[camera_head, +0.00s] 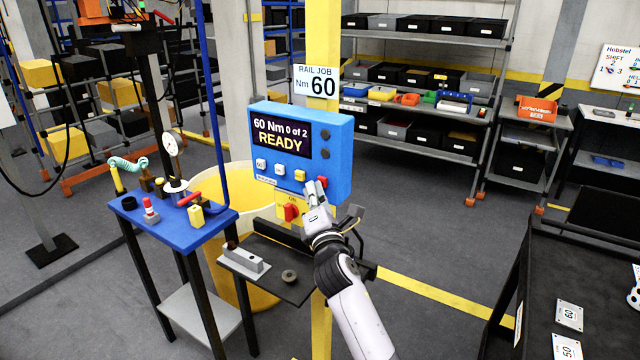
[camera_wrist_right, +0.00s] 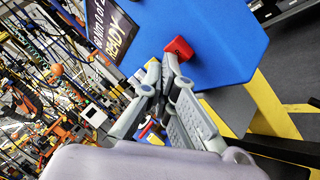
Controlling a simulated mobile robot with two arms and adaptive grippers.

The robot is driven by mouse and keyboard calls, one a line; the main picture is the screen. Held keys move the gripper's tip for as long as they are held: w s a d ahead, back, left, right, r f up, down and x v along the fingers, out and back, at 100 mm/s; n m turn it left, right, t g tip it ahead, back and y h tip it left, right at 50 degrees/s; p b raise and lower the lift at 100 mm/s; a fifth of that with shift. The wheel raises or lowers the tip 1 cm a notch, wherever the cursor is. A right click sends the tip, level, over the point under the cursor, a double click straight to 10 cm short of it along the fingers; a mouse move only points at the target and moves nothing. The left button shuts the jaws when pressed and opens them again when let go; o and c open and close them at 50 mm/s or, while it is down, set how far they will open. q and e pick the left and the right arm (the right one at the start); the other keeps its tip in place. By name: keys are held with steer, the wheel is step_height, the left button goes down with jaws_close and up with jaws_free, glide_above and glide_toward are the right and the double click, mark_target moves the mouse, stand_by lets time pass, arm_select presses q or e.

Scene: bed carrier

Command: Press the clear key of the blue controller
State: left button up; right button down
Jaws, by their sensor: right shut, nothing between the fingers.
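The blue controller (camera_head: 342,165) is mounted on a yellow post; its display (camera_head: 282,138) reads "60 Nm 0 of 2 READY". A row of keys runs below the display: two white keys, a yellow key (camera_head: 299,175) and a red key (camera_head: 323,181) at the right end. Their labels are too small to read. My right gripper (camera_head: 315,189) is shut and empty, its tips right at the red key. In the wrist view the red key (camera_wrist_right: 179,48) sits just beyond the fingertips (camera_wrist_right: 167,66); I cannot tell whether they touch. My left gripper is not in view.
A red switch (camera_head: 291,212) on a yellow plate sits below the controller. A blue side table (camera_head: 180,228) with a gauge and tools stands left, before a yellow bin (camera_head: 262,296). A dark bench (camera_head: 545,290) with numbered plates is at right.

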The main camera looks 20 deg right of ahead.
steer(key=shift+s+a, duration=0.5)
steer(key=shift+a, duration=0.05)
steer(key=shift+s+a, duration=0.8)
steer(key=shift+a, duration=0.2)
steer(key=shift+s+a, duration=0.75)
steer(key=shift+a, duration=0.25)
